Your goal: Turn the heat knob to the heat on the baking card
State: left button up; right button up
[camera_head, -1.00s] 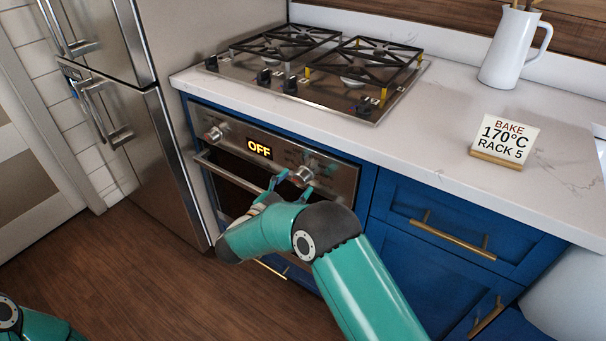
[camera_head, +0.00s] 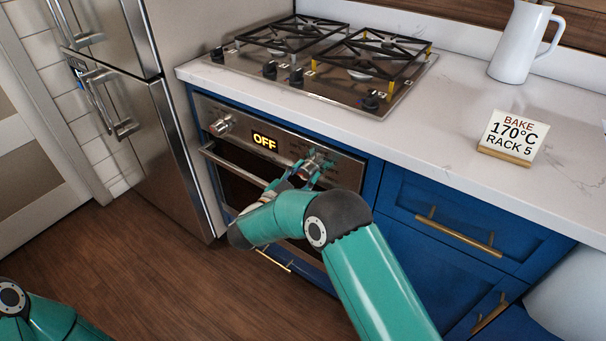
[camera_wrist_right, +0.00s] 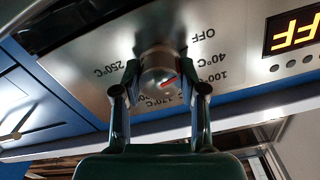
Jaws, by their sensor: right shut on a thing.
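The heat knob (camera_head: 309,169) is a round metal knob on the right of the oven panel. My right gripper (camera_head: 304,178) is shut on it, with one finger on each side. The right wrist view shows the knob (camera_wrist_right: 160,72) upside down between the fingers (camera_wrist_right: 160,90), with a red mark. Labels from OFF through 40, 100 and 170 to 250°C ring it; some are partly hidden by the fingers. The oven display (camera_head: 265,142) reads OFF. The baking card (camera_head: 512,137) reads BAKE 170°C RACK 5. My left gripper is out of view.
A second knob (camera_head: 221,125) is at the panel's left. The oven handle (camera_head: 235,166) runs below the panel. The gas hob (camera_head: 330,90) sits on the counter above. A white jug (camera_head: 515,45) stands at the back right. The fridge (camera_head: 170,150) is at left.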

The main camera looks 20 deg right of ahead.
jog(key=shift+f+m+b, duration=0.25)
jog(key=shift+m+b, duration=0.45)
jog(key=shift+b, duration=0.4)
jog(key=m+b, duration=0.3)
jog(key=b, duration=0.1)
jog(key=m+b, duration=0.3)
jog(key=b, duration=0.2)
jog(key=m+b, duration=0.3)
jog(key=b, duration=0.1)
jog(key=shift+s+d+f+m, duration=0.1)
jog(key=shift+d+f+m, duration=0.05)
jog(key=shift+f+m, duration=0.15)
jog(key=m+b, duration=1)
jog(key=b, duration=0.2)
jog(key=shift+r+b, duration=0.15)
jog(key=shift+b, duration=0.15)
jog(key=shift+r+m+b, duration=0.15)
jog(key=shift+m+b, duration=0.8)
jog(key=shift+m, duration=0.45)
jog(key=o, duration=1.1)
jog(key=shift+r, duration=0.1)
jog(key=shift+o, duration=0.2)
jog(key=shift+r, duration=0.1)
